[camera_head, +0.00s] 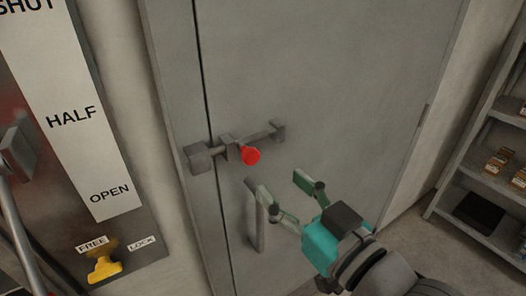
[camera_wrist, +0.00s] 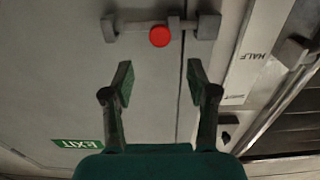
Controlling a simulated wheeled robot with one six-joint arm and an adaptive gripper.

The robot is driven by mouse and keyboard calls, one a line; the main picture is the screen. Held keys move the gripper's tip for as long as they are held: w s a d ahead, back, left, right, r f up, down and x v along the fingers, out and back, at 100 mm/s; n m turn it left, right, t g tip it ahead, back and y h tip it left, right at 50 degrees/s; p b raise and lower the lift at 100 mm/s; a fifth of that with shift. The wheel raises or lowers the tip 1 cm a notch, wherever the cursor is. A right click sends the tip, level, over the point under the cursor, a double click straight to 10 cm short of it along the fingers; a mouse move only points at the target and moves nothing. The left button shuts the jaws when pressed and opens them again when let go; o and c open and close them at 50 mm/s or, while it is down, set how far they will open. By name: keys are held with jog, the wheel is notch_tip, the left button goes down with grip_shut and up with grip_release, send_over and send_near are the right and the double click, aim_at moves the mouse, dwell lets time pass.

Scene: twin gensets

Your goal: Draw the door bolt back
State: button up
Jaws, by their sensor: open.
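The door bolt (camera_head: 236,149) is a grey bar running through brackets on the grey door (camera_head: 330,90), with a red round knob (camera_head: 251,155) on it. Its left end sits in a block (camera_head: 199,158) on the frame side of the door gap. In the wrist view the red knob (camera_wrist: 159,36) lies beyond the fingertips, between their lines. My gripper (camera_head: 278,182) is open and empty, below and right of the knob, apart from it. It also shows in the wrist view (camera_wrist: 160,78) with both fingers spread.
A vertical door handle (camera_head: 254,220) stands below the bolt, close to my left finger. At left is a panel marked HALF and OPEN (camera_head: 85,130) with a yellow knob (camera_head: 104,267) between FREE and LOCK. Shelves (camera_head: 490,170) stand at right. An EXIT sign (camera_wrist: 77,143) shows in the wrist view.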

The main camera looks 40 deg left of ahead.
aim_at(253, 157)
jog(key=x, duration=1)
jog(key=shift+w+a, duration=0.15)
jog(key=shift+a, duration=0.15)
grip_shut()
